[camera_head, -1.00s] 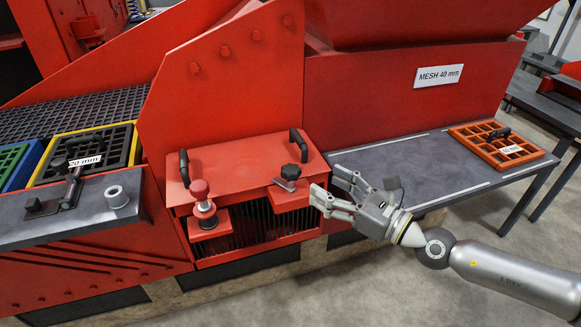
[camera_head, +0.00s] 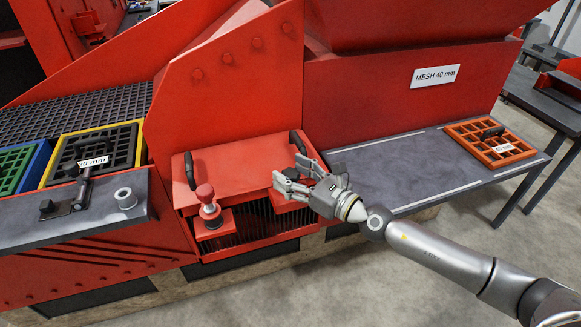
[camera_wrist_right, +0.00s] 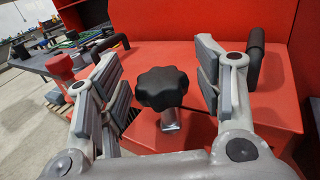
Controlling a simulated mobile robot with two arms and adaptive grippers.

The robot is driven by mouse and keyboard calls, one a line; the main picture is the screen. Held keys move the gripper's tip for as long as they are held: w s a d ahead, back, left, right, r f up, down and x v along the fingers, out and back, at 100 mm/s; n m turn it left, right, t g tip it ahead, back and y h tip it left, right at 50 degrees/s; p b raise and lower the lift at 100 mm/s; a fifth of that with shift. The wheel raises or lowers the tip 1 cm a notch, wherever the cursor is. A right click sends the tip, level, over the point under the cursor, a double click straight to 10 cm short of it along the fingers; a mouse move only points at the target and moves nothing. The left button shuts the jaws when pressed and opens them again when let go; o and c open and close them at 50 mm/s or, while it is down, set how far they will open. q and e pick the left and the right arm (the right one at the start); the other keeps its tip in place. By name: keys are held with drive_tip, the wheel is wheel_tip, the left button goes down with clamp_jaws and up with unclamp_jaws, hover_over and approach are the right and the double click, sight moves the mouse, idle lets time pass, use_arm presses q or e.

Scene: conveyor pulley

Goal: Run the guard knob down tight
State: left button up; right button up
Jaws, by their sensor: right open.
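The guard knob (camera_wrist_right: 162,88) is a black lobed knob on a metal stem above a red bracket (camera_wrist_right: 165,132). In the right wrist view it sits between the spread fingers, with clear space on both sides. My right gripper (camera_head: 286,174) is open in front of the red guard (camera_head: 232,162), and it also shows in the right wrist view (camera_wrist_right: 165,75). In the head view the gripper hides the knob. Whether the knob is seated tight cannot be told. My left gripper is not in view.
A red button post (camera_head: 206,196) stands left of the gripper. Black handles (camera_head: 190,170) rise from the guard on both sides. A grey table (camera_head: 400,172) with an orange mesh frame (camera_head: 490,142) is at right. Framed screens (camera_head: 95,150) lie at left.

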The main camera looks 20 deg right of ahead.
drive_tip(key=shift+w+a, duration=0.2)
drive_tip(key=shift+w, duration=0.1)
drive_tip(key=shift+c, duration=0.2)
drive_tip(key=c, duration=1)
drive_tip(key=shift+r+p, duration=0.15)
drive_tip(key=shift+p, duration=0.65)
drive_tip(key=m+t+h+p, duration=0.1)
drive_tip(key=h+p, duration=0.1)
drive_tip(key=p, duration=0.2)
drive_tip(key=m+t+h+p, duration=0.1)
drive_tip(key=m+h+p, duration=0.1)
drive_tip(key=p, duration=0.1)
drive_tip(key=shift+r+h+p, duration=0.1)
drive_tip(key=shift+h+p, duration=0.2)
drive_tip(key=shift+p, duration=0.1)
drive_tip(key=shift+m+t+h+p, duration=0.3)
drive_tip(key=shift+m+h+p, duration=0.5)
drive_tip(key=shift+h+p, duration=0.1)
drive_tip(key=shift+f+m+h+p, duration=0.2)
drive_tip(key=shift+m+h+p, duration=0.45)
drive_tip(key=shift+h, duration=0.65)
